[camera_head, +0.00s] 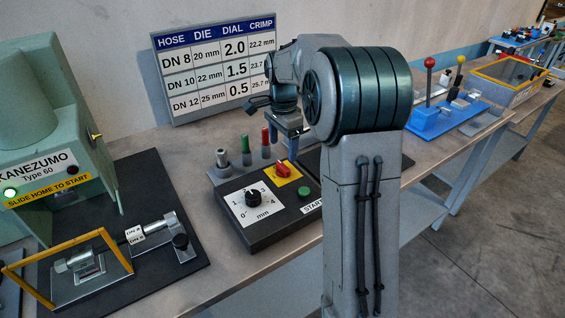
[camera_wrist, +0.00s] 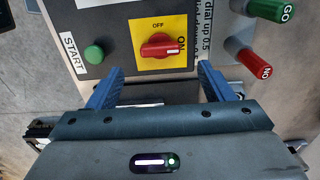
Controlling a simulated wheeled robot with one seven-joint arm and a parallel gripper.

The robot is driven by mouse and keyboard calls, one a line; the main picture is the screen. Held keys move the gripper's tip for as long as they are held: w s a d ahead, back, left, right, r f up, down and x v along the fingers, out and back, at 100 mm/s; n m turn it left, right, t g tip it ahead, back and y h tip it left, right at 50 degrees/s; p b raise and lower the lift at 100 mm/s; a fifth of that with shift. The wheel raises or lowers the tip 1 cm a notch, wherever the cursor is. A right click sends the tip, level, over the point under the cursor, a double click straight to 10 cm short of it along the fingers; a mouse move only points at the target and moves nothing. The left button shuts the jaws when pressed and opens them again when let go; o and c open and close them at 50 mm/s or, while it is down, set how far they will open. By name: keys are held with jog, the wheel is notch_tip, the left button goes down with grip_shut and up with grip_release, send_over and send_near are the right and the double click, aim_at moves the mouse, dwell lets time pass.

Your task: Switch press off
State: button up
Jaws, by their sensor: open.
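The red rotary switch (camera_head: 283,169) sits on a yellow plate on the dark control box (camera_head: 262,232). In the wrist view the red knob (camera_wrist: 160,46) lies crosswise on the yellow plate, its white mark at the right end, toward the ON label; OFF is printed above it. My gripper (camera_head: 290,152) is just above the switch in the head view. In the wrist view its blue fingers (camera_wrist: 161,72) are spread and empty, one on each side of the knob, apart from it. The green press (camera_head: 35,130), marked KANEZUMO, stands at left with its green lamp (camera_head: 10,192) lit.
A green START button (camera_head: 304,192) and a black dial (camera_head: 253,198) share the box with the switch. Red (camera_head: 266,142) and green (camera_head: 245,150) handled gauges stand upright behind it. A chart board (camera_head: 215,68) leans behind them. A yellow-edged guard (camera_head: 68,268) is at lower left.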

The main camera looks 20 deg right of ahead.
aim_at(283, 165)
notch_tip(283, 165, down, 7)
dwell(0.3)
jog(key=c, duration=1)
